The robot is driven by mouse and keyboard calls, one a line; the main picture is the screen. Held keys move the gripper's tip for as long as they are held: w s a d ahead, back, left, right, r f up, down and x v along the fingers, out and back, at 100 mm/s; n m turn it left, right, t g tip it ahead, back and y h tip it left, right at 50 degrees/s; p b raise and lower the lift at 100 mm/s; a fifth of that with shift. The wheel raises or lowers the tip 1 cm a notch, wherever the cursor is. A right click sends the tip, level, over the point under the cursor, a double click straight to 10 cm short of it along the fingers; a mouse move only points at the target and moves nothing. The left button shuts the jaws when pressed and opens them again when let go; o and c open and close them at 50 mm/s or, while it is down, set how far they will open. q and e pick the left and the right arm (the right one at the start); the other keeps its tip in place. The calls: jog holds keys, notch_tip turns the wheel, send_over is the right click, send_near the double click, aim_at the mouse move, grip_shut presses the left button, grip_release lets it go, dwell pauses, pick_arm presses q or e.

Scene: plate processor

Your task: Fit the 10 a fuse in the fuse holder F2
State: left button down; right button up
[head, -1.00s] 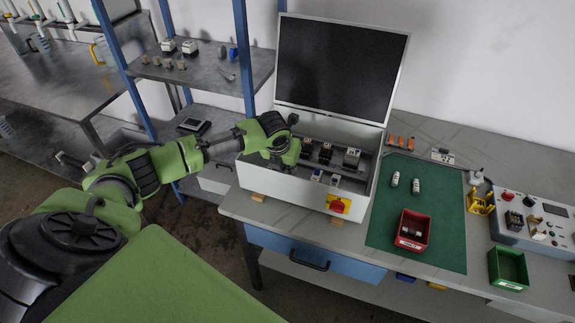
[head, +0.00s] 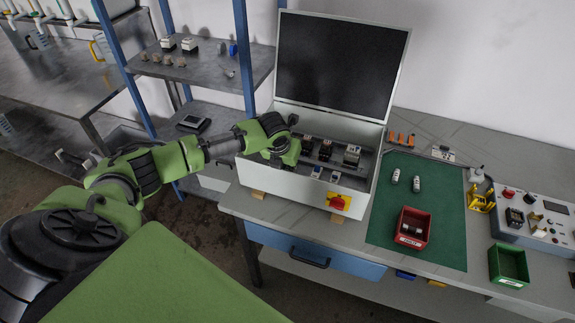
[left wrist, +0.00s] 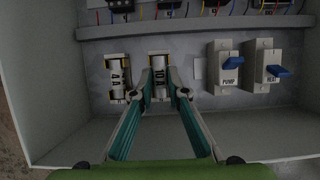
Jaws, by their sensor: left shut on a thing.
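In the left wrist view, the 10 A fuse (left wrist: 159,77) is a pale cylinder with its label facing the camera. It lines up with the right of two fuse holders; I cannot tell whether it is fully pressed in. My left gripper (left wrist: 160,91) is shut on it, one finger on each side. The left holder beside it carries a 4 A fuse (left wrist: 119,77). In the head view my left gripper (head: 286,160) reaches into the left end of the open cabinet (head: 296,186) and hides the holders. My right gripper is not in view.
Blue PUMP (left wrist: 231,62) and HEAT (left wrist: 275,70) switches stand right of the holders. The cabinet walls enclose the gripper.

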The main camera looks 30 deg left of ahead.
pick_arm(q)
jog(key=shift+f, duration=0.6)
jog(key=c, duration=1.9)
grip_release()
jog(key=v, duration=1.2)
jog(key=shift+s, duration=0.1)
